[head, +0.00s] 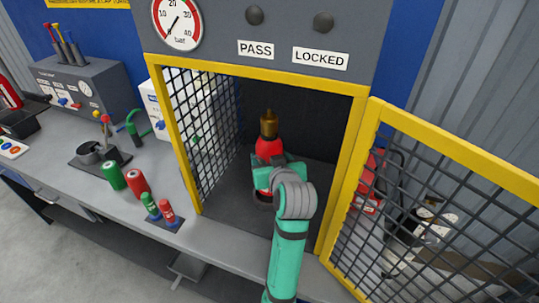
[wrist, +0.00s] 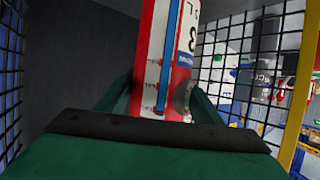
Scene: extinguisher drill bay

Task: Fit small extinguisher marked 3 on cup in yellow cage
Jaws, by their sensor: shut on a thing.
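The small red extinguisher (head: 268,149) with a brass top stands upright inside the yellow cage (head: 262,74). In the wrist view the extinguisher (wrist: 180,60) shows a white label with a "3" and a blue strip. My gripper (head: 277,172) reaches in through the open front and is shut on the extinguisher; its green fingers also flank the body in the wrist view (wrist: 158,98). A dark round rim, likely the cup (head: 264,202), shows just below the gripper. Whether the extinguisher's base touches or sits in it is hidden.
The yellow mesh door (head: 440,200) stands swung open to the right. Black mesh (head: 205,125) closes the cage's left side. Green (head: 114,175) and red (head: 137,183) cylinders stand on the bench left of the cage. The gauge (head: 176,22) and PASS and LOCKED labels are above.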

